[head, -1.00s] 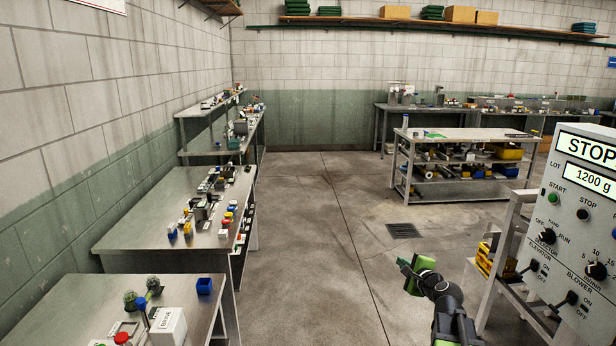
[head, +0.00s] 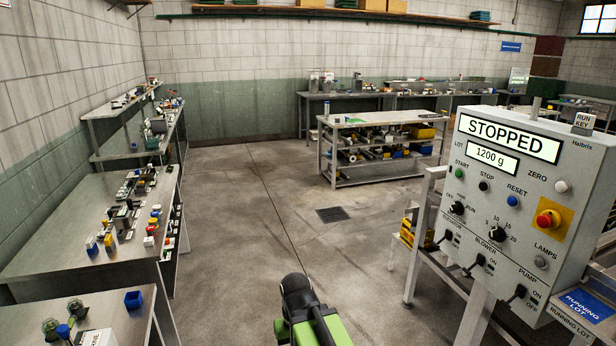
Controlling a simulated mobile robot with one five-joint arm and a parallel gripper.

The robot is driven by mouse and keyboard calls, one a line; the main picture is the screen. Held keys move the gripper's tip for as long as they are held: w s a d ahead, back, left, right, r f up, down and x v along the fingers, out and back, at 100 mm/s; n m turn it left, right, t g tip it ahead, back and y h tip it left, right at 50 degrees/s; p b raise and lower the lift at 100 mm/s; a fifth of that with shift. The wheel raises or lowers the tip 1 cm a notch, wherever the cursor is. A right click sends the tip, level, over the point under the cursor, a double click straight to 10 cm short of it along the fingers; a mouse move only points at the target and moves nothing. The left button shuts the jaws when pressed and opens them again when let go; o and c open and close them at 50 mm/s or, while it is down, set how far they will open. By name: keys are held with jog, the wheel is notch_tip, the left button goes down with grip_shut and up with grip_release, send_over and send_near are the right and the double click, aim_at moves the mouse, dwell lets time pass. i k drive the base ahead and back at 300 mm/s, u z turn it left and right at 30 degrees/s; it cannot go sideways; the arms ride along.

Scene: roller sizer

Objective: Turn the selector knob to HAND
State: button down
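The selector knob (head: 457,208) is a small black knob on the left of the grey control panel (head: 545,190). OFF is at its left and RUN at its right; the small label above it is hard to read. The knob is too small to tell where it points. The panel display (head: 508,137) reads STOPPED, and a smaller one (head: 491,160) reads 1200 g. My green and black arm rises at the bottom centre, left of and apart from the panel. My gripper's fingers do not show.
A larger dial (head: 497,234), a red emergency button (head: 547,219) and black toggle switches share the panel. A metal frame stands left of it. Cluttered benches line the left wall, and a shelved table (head: 345,122) stands behind. The floor between is clear.

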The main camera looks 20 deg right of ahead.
aim_at(457, 208)
jog(key=z, duration=1.2)
jog(key=k, duration=0.6)
jog(key=u, duration=0.25)
jog(key=i, duration=1.35)
jog(key=u, duration=1)
jog(key=i, duration=0.6)
jog(key=u, duration=0.45)
